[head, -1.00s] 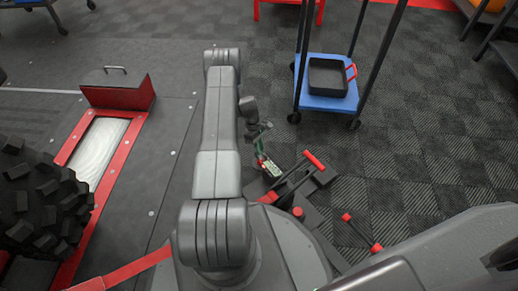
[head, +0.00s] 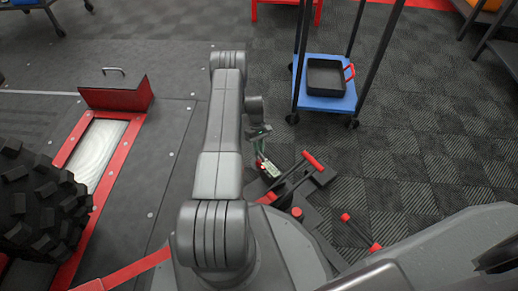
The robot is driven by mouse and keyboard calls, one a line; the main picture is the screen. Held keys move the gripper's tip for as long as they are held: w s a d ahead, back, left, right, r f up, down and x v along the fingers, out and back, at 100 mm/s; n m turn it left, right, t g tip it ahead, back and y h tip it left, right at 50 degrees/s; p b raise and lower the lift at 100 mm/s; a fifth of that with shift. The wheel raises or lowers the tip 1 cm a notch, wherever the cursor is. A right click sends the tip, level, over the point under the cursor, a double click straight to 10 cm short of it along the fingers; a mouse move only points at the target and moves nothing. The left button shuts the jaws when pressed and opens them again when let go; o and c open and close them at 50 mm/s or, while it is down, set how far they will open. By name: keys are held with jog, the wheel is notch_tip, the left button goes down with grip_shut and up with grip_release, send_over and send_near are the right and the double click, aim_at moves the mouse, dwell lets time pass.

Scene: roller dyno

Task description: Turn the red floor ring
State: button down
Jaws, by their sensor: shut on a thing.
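My gripper (head: 267,168) is low near the floor, just right of my forearm, and looks small in the head view. Its jaws are closed, with a small bit of red (head: 259,163) showing at their left side. I take this bit to be part of the red floor ring. The rest of the ring is hidden by the gripper and my arm, so its shape and angle cannot be told.
A floor jack with a red-gripped handle (head: 313,160) lies close right of my gripper. A blue cart (head: 328,102) bears a black tray (head: 326,78). A knobby tyre (head: 40,205) and red-framed rollers (head: 96,150) are left. Carpet at right is fairly clear.

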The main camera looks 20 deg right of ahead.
jog(key=c, duration=1.4)
grip_release()
jog(key=a+p+v, duration=0.1)
jog(key=p+v, duration=0.3)
jog(key=v, duration=0.9)
jog(key=shift+w+d+r, duration=0.15)
jog(key=shift+d+r, duration=0.25)
jog(key=shift+d, duration=0.1)
jog(key=shift+f, duration=0.15)
jog(key=b+x, duration=0.4)
jog(key=x, duration=0.9)
jog(key=shift+f, duration=0.25)
